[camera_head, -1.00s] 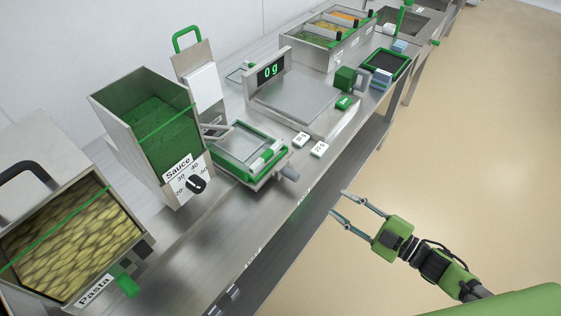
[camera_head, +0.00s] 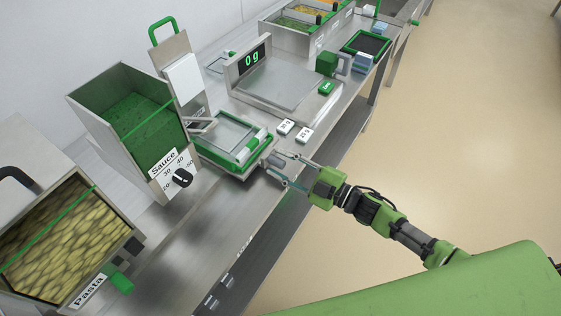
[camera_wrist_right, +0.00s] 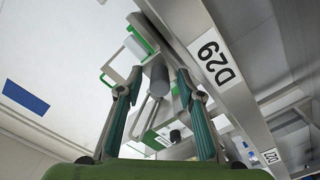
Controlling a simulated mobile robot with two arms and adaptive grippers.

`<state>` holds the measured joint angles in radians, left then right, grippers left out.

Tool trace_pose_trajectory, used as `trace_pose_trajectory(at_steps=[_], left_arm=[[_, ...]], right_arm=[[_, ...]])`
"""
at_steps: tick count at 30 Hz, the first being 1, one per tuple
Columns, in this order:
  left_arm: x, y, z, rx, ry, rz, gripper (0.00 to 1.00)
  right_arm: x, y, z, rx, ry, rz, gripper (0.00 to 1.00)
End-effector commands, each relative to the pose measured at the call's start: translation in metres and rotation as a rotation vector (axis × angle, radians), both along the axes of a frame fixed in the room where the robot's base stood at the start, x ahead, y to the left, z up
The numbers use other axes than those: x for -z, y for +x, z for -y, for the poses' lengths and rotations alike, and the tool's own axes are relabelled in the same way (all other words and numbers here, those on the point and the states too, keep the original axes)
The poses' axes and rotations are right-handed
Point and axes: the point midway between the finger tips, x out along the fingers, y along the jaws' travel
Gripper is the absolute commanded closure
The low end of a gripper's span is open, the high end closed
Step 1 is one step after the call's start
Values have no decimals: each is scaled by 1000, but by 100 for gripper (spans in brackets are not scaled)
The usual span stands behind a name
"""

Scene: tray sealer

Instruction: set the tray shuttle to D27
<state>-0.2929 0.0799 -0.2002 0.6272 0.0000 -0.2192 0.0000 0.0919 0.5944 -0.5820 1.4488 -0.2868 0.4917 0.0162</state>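The tray shuttle (camera_head: 236,166), a green-framed carriage with a pale tray on it, sits on the bench beside the sauce dispenser. Its grey cylindrical knob (camera_head: 274,160) points out over the bench's front edge; the knob also shows in the right wrist view (camera_wrist_right: 159,78). My right gripper (camera_head: 275,164) is open at the knob, with one finger to each side of it in the right wrist view; contact cannot be told. A label D29 (camera_wrist_right: 214,57) is on the bench edge near the gripper. Another small label (camera_wrist_right: 270,156) lies farther along, hard to read. My left gripper is out of view.
The sauce dispenser (camera_head: 125,115) and pasta bin (camera_head: 110,222) stand to the left. The floor (camera_head: 470,130) to the right is free.

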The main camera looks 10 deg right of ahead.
Motion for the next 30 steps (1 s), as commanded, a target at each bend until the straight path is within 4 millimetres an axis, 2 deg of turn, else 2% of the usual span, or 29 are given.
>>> trace_pose_trajectory(at_steps=[10, 11, 14, 15, 23, 30], left_arm=[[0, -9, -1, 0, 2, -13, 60], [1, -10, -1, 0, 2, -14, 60], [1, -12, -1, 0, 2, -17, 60], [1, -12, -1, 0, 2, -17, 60], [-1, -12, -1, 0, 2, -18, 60], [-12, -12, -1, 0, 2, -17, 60]], right_arm=[[0, 3, -4, -1, 1, 0, 66], [0, 3, -4, -1, 1, 0, 71], [0, 3, -4, 0, 1, -1, 97], [0, 3, -3, 0, 1, -1, 100], [0, 0, -6, -1, 2, -1, 100], [-1, -23, -29, -4, 5, -6, 100]])
